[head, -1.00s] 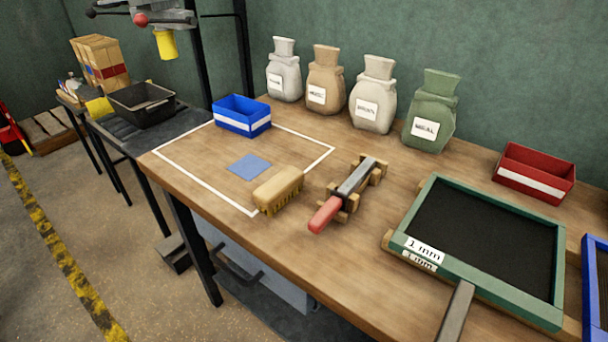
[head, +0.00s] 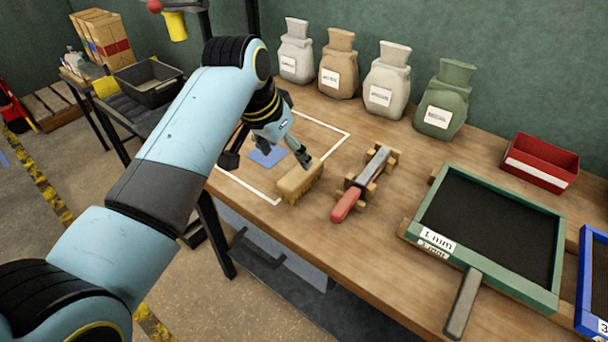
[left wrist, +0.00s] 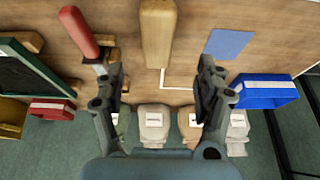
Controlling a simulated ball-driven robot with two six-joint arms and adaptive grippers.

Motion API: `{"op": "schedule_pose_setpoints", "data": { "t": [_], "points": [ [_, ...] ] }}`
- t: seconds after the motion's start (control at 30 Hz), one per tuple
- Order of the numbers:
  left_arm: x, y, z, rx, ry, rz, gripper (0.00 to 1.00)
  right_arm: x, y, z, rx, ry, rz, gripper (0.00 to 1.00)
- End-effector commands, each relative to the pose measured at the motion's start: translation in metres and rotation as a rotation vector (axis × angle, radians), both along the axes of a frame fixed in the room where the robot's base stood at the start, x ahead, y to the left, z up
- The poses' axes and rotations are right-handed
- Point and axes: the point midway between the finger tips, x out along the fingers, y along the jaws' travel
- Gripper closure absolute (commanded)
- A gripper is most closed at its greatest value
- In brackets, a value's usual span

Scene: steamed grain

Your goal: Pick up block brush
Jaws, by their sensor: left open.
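The block brush (head: 300,184) has a tan wooden block and yellowish bristles. It lies on the workbench at the front corner of a white taped outline. My left gripper (head: 268,160) is open and empty, above the bench just behind and left of the brush. In the left wrist view the brush (left wrist: 157,32) shows as a long block at the top, between the lines of the two open fingers (left wrist: 158,72) and beyond their tips. I see no contact between fingers and brush. The right gripper is not in view.
A red-handled tool (head: 365,184) on a wooden rest lies right of the brush. A green-framed sieve (head: 432,222) is further right. A blue patch (head: 267,157) is left of the brush. A blue bin (left wrist: 265,90), a red bin (head: 540,160) and several sacks (head: 386,85) stand behind.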

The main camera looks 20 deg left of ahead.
Motion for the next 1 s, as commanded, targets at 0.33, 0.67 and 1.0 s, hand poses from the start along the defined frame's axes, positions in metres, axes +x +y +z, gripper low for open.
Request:
{"op": "schedule_pose_setpoints", "data": {
  "t": [0.33, 0.67, 1.0],
  "points": [
    [0.017, -0.007, -0.046, 0.000, 0.003, -0.002, 0.29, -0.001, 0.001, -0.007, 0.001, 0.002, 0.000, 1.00],
    [0.031, -0.016, -0.086, 0.000, 0.004, -0.001, 0.29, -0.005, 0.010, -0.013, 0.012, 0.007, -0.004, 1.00],
    [0.035, -0.017, -0.095, 0.000, 0.002, 0.000, 0.29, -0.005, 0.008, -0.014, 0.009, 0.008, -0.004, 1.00]
  ]
}}
